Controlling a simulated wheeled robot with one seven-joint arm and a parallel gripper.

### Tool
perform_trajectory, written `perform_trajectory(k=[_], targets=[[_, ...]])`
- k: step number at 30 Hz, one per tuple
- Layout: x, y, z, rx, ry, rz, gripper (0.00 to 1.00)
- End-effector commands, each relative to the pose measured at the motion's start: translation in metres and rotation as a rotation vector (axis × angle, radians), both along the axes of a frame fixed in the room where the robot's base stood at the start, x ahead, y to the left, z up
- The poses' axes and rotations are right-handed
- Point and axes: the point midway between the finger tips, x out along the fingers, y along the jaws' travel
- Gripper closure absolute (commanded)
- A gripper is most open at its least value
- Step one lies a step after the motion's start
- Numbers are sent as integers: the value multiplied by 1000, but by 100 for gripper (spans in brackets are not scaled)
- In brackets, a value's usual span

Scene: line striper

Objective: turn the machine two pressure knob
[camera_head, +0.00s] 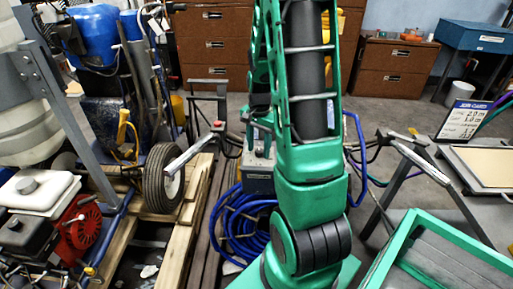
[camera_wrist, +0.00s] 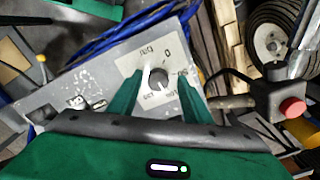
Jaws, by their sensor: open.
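In the wrist view the pressure knob (camera_wrist: 157,77) is a small round dark-grey knob with a light mark. It sits on a pale dial plate (camera_wrist: 135,65) with printed markings, on a worn grey panel (camera_wrist: 72,86). My gripper (camera_wrist: 160,80) is open, with one green finger on each side of the knob in the picture. I cannot tell whether the fingers touch it or how far they are from the panel.
A red button (camera_wrist: 292,108) on a dark housing is right of the panel. Blue hose (camera_head: 240,222) lies coiled on the floor. A wheel (camera_head: 163,180) and wooden pallet (camera_head: 118,245) stand left. A green-framed tray (camera_head: 405,222) is at front right.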

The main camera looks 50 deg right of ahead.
Motion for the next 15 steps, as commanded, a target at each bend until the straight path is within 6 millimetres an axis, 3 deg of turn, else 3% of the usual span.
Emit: perform_trajectory(k=[5,15], targets=[[0,-1,8,-2,-1,-1,55],[2,-1,69,-3,-4,-1,55]])
